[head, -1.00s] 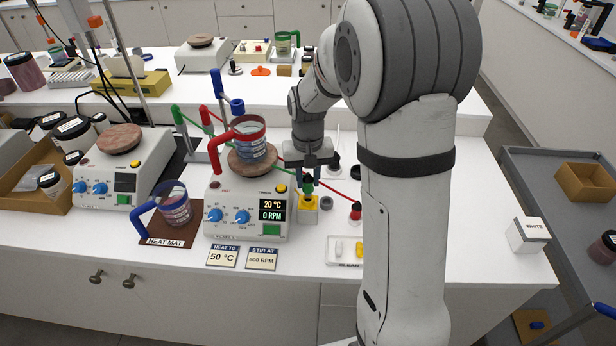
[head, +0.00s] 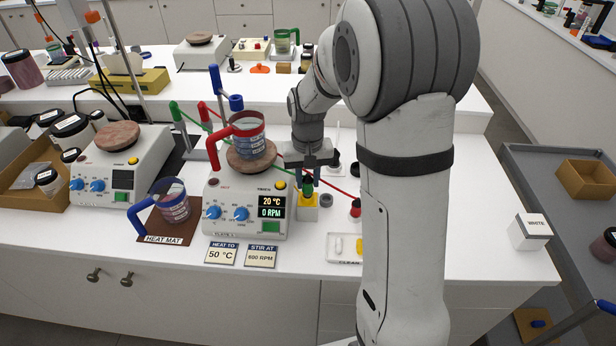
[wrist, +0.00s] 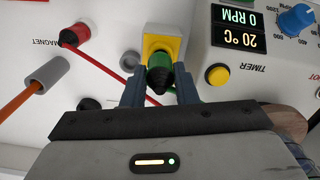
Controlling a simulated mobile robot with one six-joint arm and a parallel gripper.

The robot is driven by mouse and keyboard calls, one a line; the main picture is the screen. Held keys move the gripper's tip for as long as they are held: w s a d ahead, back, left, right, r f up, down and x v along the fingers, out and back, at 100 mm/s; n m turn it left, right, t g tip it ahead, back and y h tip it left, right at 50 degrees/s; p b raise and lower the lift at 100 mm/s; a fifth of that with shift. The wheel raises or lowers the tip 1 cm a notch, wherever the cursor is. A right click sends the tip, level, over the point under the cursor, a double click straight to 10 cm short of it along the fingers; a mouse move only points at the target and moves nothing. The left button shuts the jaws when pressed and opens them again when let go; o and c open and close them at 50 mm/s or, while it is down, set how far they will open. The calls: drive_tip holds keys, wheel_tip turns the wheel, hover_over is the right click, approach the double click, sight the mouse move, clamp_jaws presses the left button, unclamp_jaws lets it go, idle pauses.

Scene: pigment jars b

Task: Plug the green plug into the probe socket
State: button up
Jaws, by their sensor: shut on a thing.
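The green plug (head: 308,187) is between the fingers of my gripper (head: 308,181), which is shut on it. In the wrist view the green plug (wrist: 160,66) with its dark end stands between the two blue-grey fingers (wrist: 160,88). A yellow-topped block (head: 308,199), likely the probe socket, is directly below the plug beside the front hotplate. It also shows in the wrist view (wrist: 164,42). The plug's lower end is hidden, so I cannot tell how deep it sits. A green lead (head: 203,123) runs behind the hotplate.
The front hotplate (head: 222,222) stands left of my gripper, with a red-handled beaker (head: 247,138) on it. A red plug (head: 355,208) stands to the right. A small white tray (head: 345,248) lies in front.

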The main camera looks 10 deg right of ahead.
sight(308, 178)
drive_tip(key=shift+f+b, duration=0.3)
drive_tip(key=shift+f, duration=0.2)
drive_tip(key=o, duration=1)
drive_tip(key=shift+o, duration=0.2)
wheel_tip(308, 178, up, 8)
drive_tip(key=shift+f+b, duration=0.1)
drive_tip(key=shift+b, duration=0.45)
